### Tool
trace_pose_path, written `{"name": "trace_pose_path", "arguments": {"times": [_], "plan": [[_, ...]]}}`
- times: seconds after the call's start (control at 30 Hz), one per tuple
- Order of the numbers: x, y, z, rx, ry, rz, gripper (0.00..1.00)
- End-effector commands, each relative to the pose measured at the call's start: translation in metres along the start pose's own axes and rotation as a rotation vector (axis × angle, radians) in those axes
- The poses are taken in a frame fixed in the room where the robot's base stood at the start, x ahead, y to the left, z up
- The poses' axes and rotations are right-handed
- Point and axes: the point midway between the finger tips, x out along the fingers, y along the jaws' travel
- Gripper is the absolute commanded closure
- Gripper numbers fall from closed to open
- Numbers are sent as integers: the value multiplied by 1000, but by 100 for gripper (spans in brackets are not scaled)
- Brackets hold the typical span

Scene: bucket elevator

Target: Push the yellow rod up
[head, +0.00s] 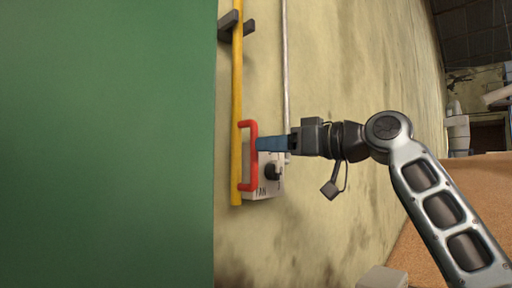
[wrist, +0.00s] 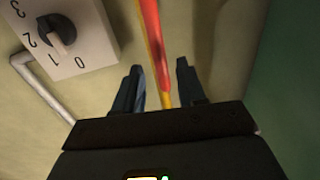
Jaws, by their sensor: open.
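The yellow rod (head: 237,80) stands upright along the wall in the head view, beside the edge of a green panel. A red handle (head: 252,186) is fixed to its lower part. In the wrist view the red handle (wrist: 150,25) runs between the fingers, with the yellow rod (wrist: 166,99) showing at its end. My gripper (head: 262,144) is at the handle's upper middle, with its blue fingers reaching in from the right. In the wrist view my gripper (wrist: 162,82) is open, one finger on each side of the handle, with visible gaps.
A white switch box (head: 262,187) with a dark knob is behind and right of the handle; its dial (wrist: 62,35) shows in the wrist view. A dark bracket (head: 236,26) surrounds the rod's upper part. A thin grey pipe (head: 285,70) runs up the wall. The green panel (head: 105,140) fills the left.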

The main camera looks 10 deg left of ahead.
Motion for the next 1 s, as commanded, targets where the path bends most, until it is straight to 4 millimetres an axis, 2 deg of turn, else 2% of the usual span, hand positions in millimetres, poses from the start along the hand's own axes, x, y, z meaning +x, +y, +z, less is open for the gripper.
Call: {"name": "trace_pose_path", "arguments": {"times": [0.1, 0.3, 0.47, 0.7, 1.0], "plan": [[20, 0, -2, 2, 0, -1, 60], [44, 0, -1, 1, 0, 0, 60], [51, 0, -1, 0, 1, 1, 60], [51, 1, 0, 0, 1, 2, 60], [51, 1, 0, 0, 1, 2, 89]]}}
